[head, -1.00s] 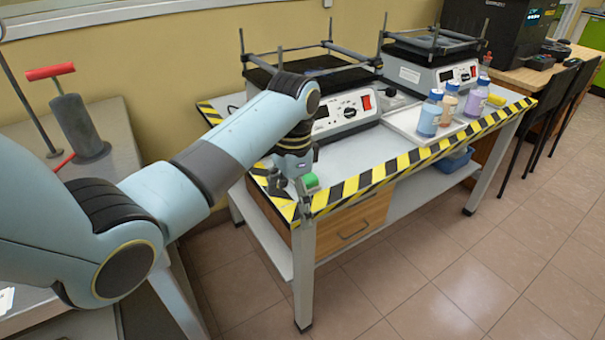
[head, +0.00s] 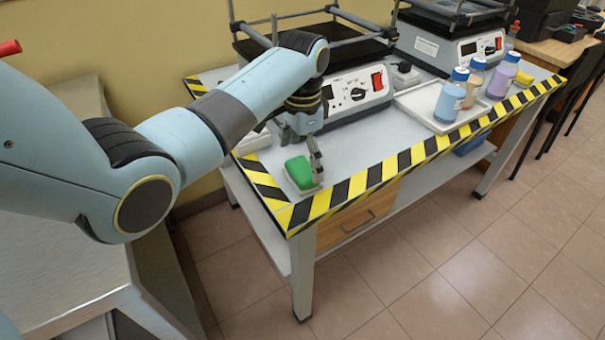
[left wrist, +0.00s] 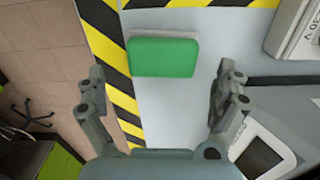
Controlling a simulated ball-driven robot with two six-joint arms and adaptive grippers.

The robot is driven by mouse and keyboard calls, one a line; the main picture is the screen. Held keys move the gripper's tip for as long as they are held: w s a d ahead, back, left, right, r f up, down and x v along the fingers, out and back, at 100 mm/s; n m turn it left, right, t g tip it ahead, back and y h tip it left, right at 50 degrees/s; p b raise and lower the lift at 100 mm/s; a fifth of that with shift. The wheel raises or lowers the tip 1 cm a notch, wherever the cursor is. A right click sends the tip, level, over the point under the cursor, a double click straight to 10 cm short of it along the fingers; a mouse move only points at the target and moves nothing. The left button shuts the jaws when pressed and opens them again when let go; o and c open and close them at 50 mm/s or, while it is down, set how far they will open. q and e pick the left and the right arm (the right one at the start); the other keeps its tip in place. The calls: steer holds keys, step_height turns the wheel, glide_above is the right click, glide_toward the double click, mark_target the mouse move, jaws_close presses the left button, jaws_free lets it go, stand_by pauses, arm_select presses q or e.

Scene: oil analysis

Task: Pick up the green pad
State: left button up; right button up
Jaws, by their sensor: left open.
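The green pad (head: 300,172) has a green face and a pale base. It lies on the table's near left corner, beside the striped edge tape. In the left wrist view the pad (left wrist: 162,57) lies ahead of the fingertips, between their lines. My left gripper (head: 303,150) hangs over the table just behind the pad, pointing down. In the left wrist view the left gripper (left wrist: 165,78) has its fingers wide apart with nothing between them. My right gripper is not in view.
The table (head: 345,155) has black and yellow tape along its edge. A shaker device (head: 355,92) stands behind the gripper. A white tray (head: 425,105) with bottles, including a blue one (head: 451,97), is to the right. Bare tabletop lies between tray and pad.

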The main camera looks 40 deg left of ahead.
mark_target(301, 169)
arm_select(q)
steer(key=f, duration=0.4)
steer(key=shift+s+a+b, duration=0.1)
steer(key=shift+a+b, duration=0.15)
steer(key=shift+b, duration=0.15)
steer(key=shift+f, duration=0.35)
steer(key=shift+c, duration=2.5)
steer(key=c, duration=0.5)
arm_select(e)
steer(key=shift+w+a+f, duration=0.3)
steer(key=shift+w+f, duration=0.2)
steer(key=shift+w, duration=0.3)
